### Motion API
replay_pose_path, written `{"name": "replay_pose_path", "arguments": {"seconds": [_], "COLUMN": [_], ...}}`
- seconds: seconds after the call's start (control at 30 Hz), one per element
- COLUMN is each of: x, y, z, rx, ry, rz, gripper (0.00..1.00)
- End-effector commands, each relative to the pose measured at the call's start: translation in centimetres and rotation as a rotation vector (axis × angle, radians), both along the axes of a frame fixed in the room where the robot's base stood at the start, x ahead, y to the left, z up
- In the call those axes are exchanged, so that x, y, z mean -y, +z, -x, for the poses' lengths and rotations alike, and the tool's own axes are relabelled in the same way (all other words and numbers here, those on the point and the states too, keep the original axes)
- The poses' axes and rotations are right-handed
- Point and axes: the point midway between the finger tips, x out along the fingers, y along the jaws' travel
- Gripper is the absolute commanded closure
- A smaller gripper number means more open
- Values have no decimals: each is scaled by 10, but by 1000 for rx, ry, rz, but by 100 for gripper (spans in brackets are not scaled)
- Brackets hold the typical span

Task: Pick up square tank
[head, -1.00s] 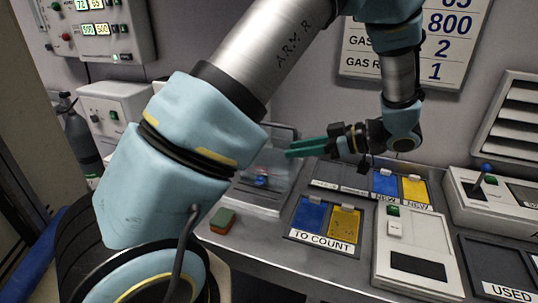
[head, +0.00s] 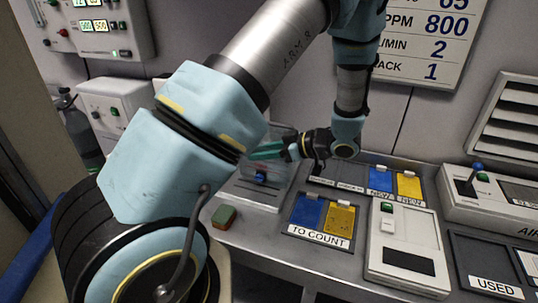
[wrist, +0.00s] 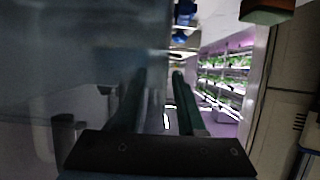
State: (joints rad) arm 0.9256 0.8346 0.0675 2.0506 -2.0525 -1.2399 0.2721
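The square tank (head: 280,182) looks like a clear box on the counter at the middle of the head view, partly hidden by my arm. A small blue item (head: 261,177) shows inside it. My gripper (head: 262,150), with green fingers, is at the tank's upper part. In the wrist view my fingers (wrist: 157,95) are apart. A hazy see-through surface fills the left side, and the left finger looks dim through it, while the right finger shows clearly. A pale strip lies between them. I cannot tell whether either finger touches the tank.
A green and brown block (head: 224,216) lies left of the tank. A "TO COUNT" tray (head: 319,238) with blue and yellow pieces stands to the right, with another tray (head: 349,187) behind it. A white device (head: 405,235) is further right. Lit plant racks (wrist: 222,80) show in the wrist view.

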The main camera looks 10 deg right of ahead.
Motion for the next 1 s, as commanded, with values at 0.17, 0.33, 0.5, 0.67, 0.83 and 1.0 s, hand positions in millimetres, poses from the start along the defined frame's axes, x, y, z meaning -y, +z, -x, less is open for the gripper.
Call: {"name": "replay_pose_path", "arguments": {"seconds": [0.17, 0.33, 0.5, 0.67, 0.83, 1.0], "x": [0, 0, 0, 0, 0, 0], "y": [0, 0, 0, 0, 0, 0], "z": [0, 0, 0, 0, 0, 0], "rx": [0, 0, 0, 0, 0, 0], "ry": [0, 0, 0, 0, 0, 0], "rz": [0, 0, 0, 0, 0, 0], "gripper": [69, 88, 100, 100, 100, 100]}}
